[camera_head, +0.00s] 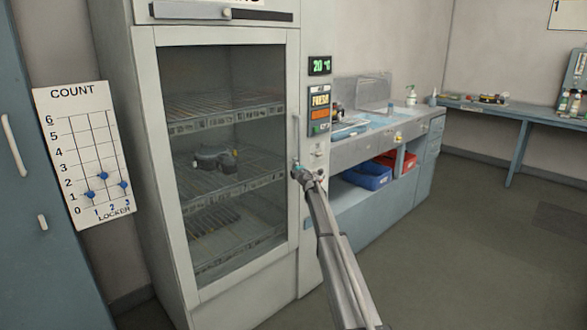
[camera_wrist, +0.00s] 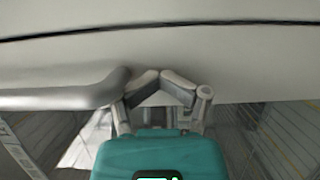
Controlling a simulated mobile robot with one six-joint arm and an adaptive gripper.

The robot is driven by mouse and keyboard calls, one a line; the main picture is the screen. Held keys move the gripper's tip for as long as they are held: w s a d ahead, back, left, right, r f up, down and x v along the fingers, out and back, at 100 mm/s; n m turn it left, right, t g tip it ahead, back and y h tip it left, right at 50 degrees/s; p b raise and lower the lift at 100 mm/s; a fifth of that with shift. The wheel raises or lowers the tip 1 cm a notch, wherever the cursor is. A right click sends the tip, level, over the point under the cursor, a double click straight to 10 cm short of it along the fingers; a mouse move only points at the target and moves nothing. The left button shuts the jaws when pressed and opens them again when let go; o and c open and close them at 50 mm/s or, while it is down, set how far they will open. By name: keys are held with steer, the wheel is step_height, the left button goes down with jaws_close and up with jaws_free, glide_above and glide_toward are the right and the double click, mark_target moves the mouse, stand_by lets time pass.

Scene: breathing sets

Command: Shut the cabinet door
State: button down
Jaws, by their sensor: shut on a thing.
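The cabinet (camera_head: 120,90) is tall and pale, with a glass-paned door (camera_head: 292,80) facing me. In the head view the door lies in or very near its frame; I cannot tell whether a small gap remains. The pale door handle (camera_head: 296,138) is on the door's right edge and also shows in the wrist view (camera_wrist: 70,97). My gripper (camera_head: 300,172) is at the handle's lower part. In the wrist view my gripper's fingertips (camera_wrist: 161,80) are closed together at the handle, close to the pale door face. A dark seam runs across above them.
Wire shelves inside hold a grey device (camera_head: 213,158). A control panel (camera_head: 320,108) is right of the door. A counter (camera_head: 375,145) with blue (camera_head: 368,176) and red bins stands further right. A blue locker (camera_head: 35,240) is at left. Floor at right is clear.

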steer(key=shift+s+a, duration=0.5)
steer(key=shift+s, duration=0.1)
steer(key=d+v, duration=0.1)
steer(key=v, duration=0.9)
steer(key=shift+d, duration=0.35)
steer(key=shift+s, duration=0.2)
